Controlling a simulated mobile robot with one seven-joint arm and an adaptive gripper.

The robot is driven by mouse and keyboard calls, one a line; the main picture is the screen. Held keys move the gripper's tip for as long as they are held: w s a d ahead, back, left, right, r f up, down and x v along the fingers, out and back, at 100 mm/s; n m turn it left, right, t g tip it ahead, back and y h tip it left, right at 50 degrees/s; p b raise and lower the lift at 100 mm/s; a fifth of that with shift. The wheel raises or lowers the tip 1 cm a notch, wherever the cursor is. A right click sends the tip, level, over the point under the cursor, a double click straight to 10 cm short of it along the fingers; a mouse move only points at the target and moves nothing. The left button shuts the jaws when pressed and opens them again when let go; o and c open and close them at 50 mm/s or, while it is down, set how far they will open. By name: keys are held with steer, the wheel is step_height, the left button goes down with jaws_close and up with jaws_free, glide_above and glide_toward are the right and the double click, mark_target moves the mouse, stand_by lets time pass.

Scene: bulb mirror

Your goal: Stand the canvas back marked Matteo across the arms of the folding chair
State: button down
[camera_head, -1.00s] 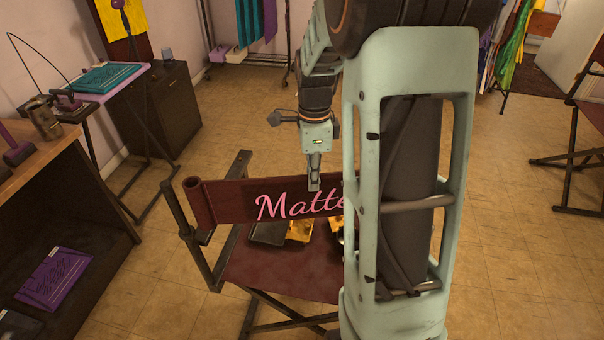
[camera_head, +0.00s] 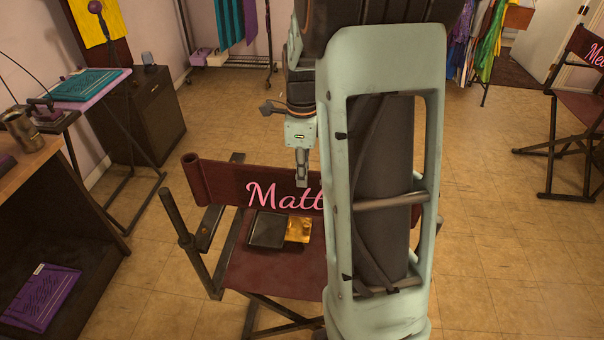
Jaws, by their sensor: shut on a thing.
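The dark red canvas back (camera_head: 225,184) with pink lettering, reading "Matt" before my arm hides the rest, is held above the chair seat. Its left end is a rolled sleeve. My gripper (camera_head: 302,183) points down and is shut on the canvas back's top edge near its middle. The folding chair (camera_head: 262,268) stands below, with a dark red seat and a dark frame. Its left post (camera_head: 180,218) rises in front and to the left of the sleeve, apart from it in the picture. My arm hides the canvas back's right part and most of the chair's right side.
A black tray (camera_head: 269,231) and a gold-coloured item (camera_head: 299,230) show at the chair seat. A wooden bench (camera_head: 22,165) stands at left, with a small table (camera_head: 88,98) behind it. Another director's chair (camera_head: 572,110) stands at far right. The floor between is clear.

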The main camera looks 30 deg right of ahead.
steer(key=shift+f+b, duration=1.4)
steer(key=shift+f, duration=0.8)
steer(key=shift+f, duration=0.35)
steer(key=shift+f+b, duration=1)
steer(key=shift+f, duration=0.35)
steer(key=c, duration=2)
jaws_free()
steer(key=shift+r, duration=0.1)
step_height(320, 180, up, 7)
steer(key=p, duration=0.5)
steer(key=shift+p, duration=0.4)
